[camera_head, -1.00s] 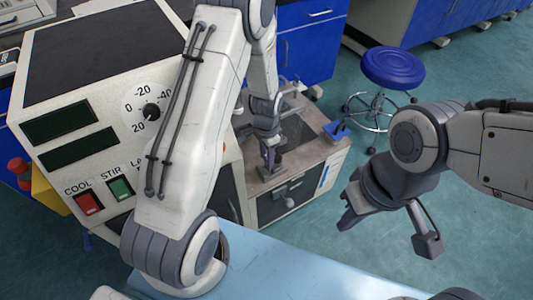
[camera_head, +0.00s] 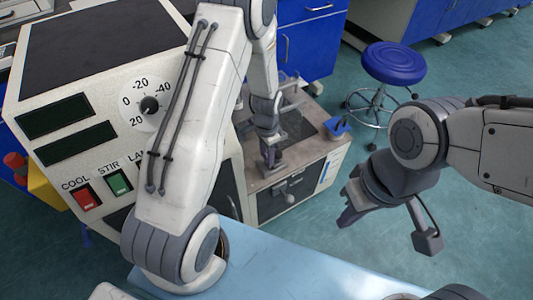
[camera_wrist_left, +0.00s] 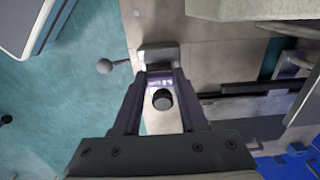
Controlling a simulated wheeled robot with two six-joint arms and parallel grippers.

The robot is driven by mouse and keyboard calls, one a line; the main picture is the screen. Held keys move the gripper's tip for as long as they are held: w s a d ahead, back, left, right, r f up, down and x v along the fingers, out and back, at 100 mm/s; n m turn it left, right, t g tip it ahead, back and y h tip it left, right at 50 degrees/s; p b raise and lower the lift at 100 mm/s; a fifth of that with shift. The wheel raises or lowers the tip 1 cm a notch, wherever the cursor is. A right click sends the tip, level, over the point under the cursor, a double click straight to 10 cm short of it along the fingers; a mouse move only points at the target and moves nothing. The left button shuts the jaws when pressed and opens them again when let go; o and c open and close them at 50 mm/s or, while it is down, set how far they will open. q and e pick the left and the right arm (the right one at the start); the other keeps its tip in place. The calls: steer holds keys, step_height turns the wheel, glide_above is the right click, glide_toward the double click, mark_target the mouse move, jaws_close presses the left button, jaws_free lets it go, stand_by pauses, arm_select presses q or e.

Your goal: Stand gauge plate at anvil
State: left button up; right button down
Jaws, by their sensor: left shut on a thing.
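My left gripper (camera_head: 270,158) is low over the front of the bench-top machine, near a small grey block (camera_wrist_left: 158,54) that may be the anvil. In the left wrist view my left gripper (camera_wrist_left: 160,82) is shut on a thin pale-violet piece (camera_wrist_left: 158,80), which looks like the gauge plate. A dark round knob (camera_wrist_left: 162,99) shows between the fingers. The block lies just beyond the fingertips; I cannot tell whether the plate touches it. My right gripper (camera_head: 389,226) is open and empty, over the floor at the right.
A large instrument (camera_head: 90,110) with dials and switches stands at the left. A ball-ended lever (camera_head: 289,197) sticks out of the machine's front. A small blue holder (camera_head: 338,128) is at its right edge. A blue stool (camera_head: 393,63) stands on open floor behind.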

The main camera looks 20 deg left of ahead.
arm_select(q)
steer(key=shift+f+b, duration=0.3)
steer(key=shift+f, duration=0.35)
steer(key=o, duration=1.2)
steer(key=shift+r, duration=0.1)
step_height(320, 180, up, 10)
steer(key=p, duration=0.3)
steer(key=shift+r, duration=0.2)
